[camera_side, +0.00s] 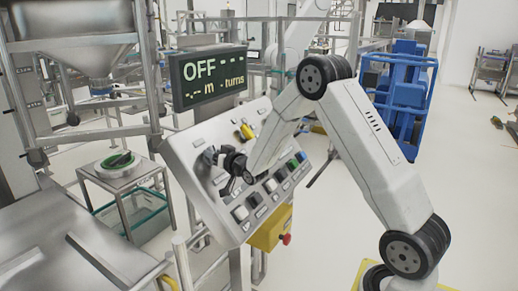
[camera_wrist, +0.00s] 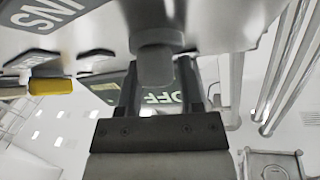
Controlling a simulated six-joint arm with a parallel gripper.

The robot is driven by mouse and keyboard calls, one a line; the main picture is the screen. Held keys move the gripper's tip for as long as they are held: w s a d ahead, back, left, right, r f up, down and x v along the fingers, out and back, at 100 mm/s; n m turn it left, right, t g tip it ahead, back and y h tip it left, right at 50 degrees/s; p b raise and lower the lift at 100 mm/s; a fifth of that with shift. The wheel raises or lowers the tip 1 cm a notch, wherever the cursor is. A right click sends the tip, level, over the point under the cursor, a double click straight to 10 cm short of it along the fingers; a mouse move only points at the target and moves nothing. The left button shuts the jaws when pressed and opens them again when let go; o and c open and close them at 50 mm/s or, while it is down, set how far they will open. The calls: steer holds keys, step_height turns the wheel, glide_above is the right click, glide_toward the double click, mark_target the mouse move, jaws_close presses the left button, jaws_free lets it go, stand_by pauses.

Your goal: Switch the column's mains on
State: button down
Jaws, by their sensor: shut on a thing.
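The tilted grey control panel (camera_side: 180,152) stands in the middle of the side view, with several switches and buttons on it. A dark display (camera_side: 208,78) above it reads OFF, with dashes before "m" and "turns"; part of it shows upside down in the wrist view. My gripper (camera_side: 214,158) is at the panel's upper left part. In the wrist view my gripper (camera_wrist: 157,92) is shut on a grey knob (camera_wrist: 155,62) that sticks out from the panel between the two fingers. The knob's label is not readable, and my gripper mostly hides it in the side view.
A yellow switch (camera_side: 246,131) sits on the panel to the right of my gripper; black, white, blue and green controls (camera_side: 270,186) lie below. A yellow box (camera_side: 268,232) with a red button (camera_side: 286,239) hangs under the panel. A steel table (camera_side: 70,250) stands at left.

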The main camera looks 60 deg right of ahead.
steer(key=m+g+h, duration=0.1)
steer(key=m, duration=0.2)
steer(key=m+g+h, duration=0.1)
steer(key=m+h, duration=0.1)
steer(key=m, duration=0.1)
steer(key=m+g+h, duration=0.1)
steer(key=m+g, duration=0.1)
steer(key=m, duration=0.1)
steer(key=shift+s+f, duration=0.1)
steer(key=shift+f, duration=0.05)
steer(key=shift+f+m+g+h, duration=0.1)
steer(key=shift+m+g+h, duration=0.1)
steer(key=shift+m+g, duration=1.25)
steer(key=shift+f+m+g+h, duration=0.15)
steer(key=shift+m+g, duration=0.8)
steer(key=shift+m, duration=1)
steer(key=shift+s+r+m, duration=0.1)
steer(key=shift+m, duration=0.2)
steer(key=shift+c, duration=2)
jaws_free()
steer(key=shift+d, duration=0.1)
steer(key=shift+r, duration=0.1)
steer(key=v, duration=0.7)
steer(key=shift+a+r, duration=0.15)
steer(key=shift+a, duration=0.15)
